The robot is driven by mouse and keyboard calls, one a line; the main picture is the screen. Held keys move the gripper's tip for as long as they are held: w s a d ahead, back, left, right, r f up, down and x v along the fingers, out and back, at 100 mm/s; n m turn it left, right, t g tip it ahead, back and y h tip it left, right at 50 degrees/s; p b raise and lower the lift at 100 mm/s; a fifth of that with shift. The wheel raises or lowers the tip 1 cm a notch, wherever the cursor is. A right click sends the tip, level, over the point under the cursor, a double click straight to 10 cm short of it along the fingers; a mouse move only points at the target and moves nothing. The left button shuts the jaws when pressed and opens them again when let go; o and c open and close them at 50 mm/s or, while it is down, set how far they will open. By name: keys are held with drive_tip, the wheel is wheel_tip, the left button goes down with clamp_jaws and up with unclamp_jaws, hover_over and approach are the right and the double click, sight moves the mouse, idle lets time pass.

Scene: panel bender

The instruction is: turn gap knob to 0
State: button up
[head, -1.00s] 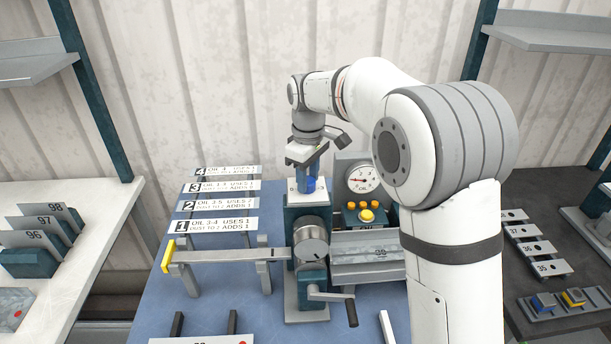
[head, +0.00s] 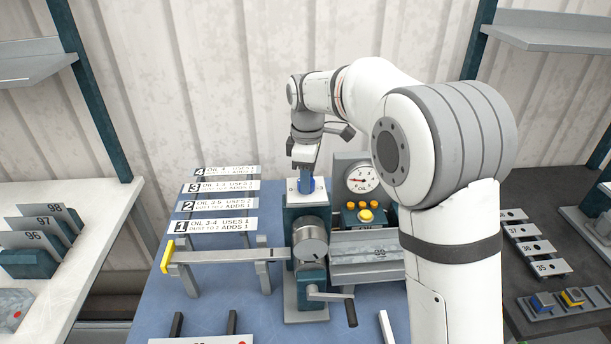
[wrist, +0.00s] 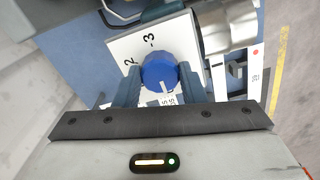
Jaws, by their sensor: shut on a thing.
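The gap knob is a blue round knob (wrist: 160,72) on a white dial plate (wrist: 135,42) with printed numbers; "2" and "-3" are readable in the wrist view. Other marks are partly hidden by my fingers.
A round metal drum (head: 311,241) and a crank handle (head: 331,296) are on the bender's front. The oil gauge (head: 361,178) and yellow buttons (head: 366,215) stand to the right. Numbered label strips (head: 216,226) stand to the left.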

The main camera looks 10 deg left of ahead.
drive_tip(key=shift+a+r, duration=0.15)
drive_tip(key=o, duration=0.9)
drive_tip(key=shift+s+a, duration=0.1)
drive_tip(key=shift+o, duration=0.5)
drive_tip(key=shift+r+b, duration=0.55)
drive_tip(key=shift+r, duration=3.25)
